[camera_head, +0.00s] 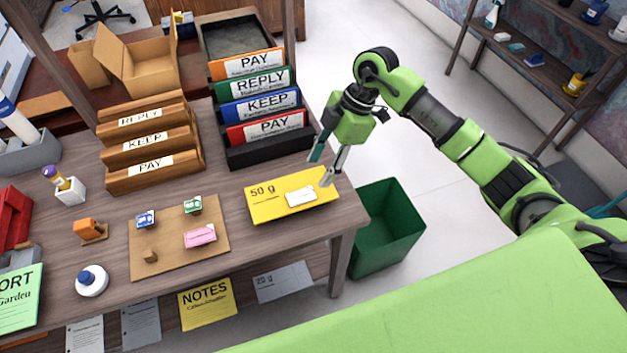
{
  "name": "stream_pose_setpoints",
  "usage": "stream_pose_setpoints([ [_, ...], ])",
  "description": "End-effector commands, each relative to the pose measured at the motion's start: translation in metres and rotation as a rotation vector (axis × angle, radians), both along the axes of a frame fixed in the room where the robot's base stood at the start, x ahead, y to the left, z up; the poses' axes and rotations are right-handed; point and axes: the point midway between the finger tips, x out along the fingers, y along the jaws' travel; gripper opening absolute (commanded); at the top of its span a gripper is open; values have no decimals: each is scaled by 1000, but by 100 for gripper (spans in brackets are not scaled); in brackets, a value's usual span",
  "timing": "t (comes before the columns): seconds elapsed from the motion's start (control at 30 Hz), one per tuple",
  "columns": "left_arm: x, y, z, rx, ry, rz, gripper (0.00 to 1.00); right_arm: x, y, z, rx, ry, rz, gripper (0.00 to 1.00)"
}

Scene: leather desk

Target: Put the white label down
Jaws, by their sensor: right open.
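The white label (301,197) lies flat on a yellow "50 g" envelope (265,204) at the right end of the desk. My right gripper (322,172) is open and empty, with its fingers pointing down just above the envelope's upper right corner, up and to the right of the label. Whether a fingertip touches the envelope I cannot tell. My left gripper is not in view.
A green bin (388,228) stands on the floor right of the desk. A black rack (270,150) with PAY, REPLY and KEEP folders stands behind the envelope. Left of it are a wooden sorter (150,180) and a board (165,262) with stamps.

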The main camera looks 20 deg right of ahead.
Motion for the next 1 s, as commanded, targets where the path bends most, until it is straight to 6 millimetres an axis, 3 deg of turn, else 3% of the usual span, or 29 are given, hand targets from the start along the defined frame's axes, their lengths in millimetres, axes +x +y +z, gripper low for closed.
stream_pose_setpoints([
  [0.1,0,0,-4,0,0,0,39,1,-9,19,-1,-3,0,44],
  [0.3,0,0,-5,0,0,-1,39,0,-16,37,-1,-1,0,44],
  [0.83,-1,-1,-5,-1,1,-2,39,0,-16,39,0,0,1,44],
  [0.93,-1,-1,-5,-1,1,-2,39,0,-6,38,31,-12,19,44],
  [1.0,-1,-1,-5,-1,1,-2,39,-2,14,39,99,-41,55,44],
])
